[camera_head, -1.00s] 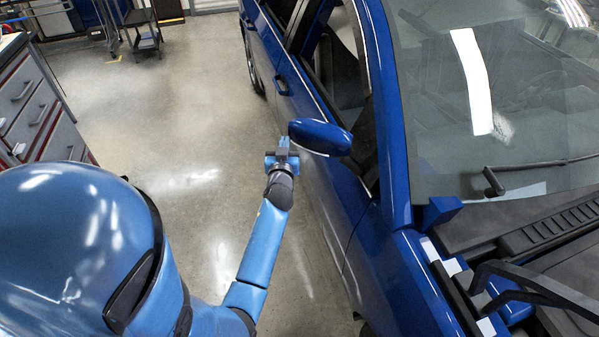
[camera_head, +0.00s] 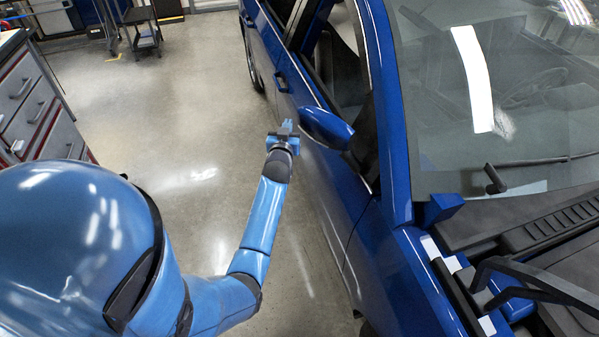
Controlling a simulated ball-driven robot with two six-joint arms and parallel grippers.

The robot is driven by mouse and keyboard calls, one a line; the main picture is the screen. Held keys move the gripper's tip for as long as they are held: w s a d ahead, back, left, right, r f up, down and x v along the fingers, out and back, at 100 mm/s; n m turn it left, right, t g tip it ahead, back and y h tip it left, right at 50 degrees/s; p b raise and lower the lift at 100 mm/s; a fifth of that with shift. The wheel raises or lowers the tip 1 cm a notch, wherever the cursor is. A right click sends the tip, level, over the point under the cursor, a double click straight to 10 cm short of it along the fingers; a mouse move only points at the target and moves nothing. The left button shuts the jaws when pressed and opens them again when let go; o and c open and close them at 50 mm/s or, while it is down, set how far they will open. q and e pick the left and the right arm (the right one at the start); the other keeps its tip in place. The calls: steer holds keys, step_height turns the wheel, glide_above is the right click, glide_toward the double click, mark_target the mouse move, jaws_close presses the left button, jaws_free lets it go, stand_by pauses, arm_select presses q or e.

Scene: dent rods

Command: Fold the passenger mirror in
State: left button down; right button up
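The passenger mirror (camera_head: 326,128) is a blue, rounded housing on the side of the blue car (camera_head: 335,205), by the front door window. It sticks out from the door at a slant, its outer end pointing up-left in the picture. My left gripper (camera_head: 286,126) is just left of the mirror's outer end, beside the housing. A contact between them cannot be made out. Its fingers look close together, but they are too small to tell whether they are open or shut. My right gripper is not in view.
The car's windshield (camera_head: 490,90) and front end with a black bracket (camera_head: 535,280) fill the right side. A grey drawer cabinet (camera_head: 38,105) stands at the left. A dark cart (camera_head: 142,30) is at the back. The floor (camera_head: 190,130) between is clear.

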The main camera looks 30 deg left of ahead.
arm_select(q)
steer(key=shift+w+a+f+b, duration=0.1)
steer(key=shift+w+a+b, duration=0.05)
steer(key=shift+w+b, duration=0.9)
steer(key=shift+w+a+r+b, duration=0.1)
steer(key=shift+w+a+b, duration=0.1)
steer(key=shift+w+b, duration=0.8)
steer(key=shift+w+a+f+b, duration=0.15)
steer(key=shift+w+b, duration=0.65)
steer(key=shift+w, duration=0.4)
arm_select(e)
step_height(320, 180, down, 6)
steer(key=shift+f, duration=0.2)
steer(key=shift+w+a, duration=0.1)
arm_select(q)
steer(key=shift+s, duration=0.15)
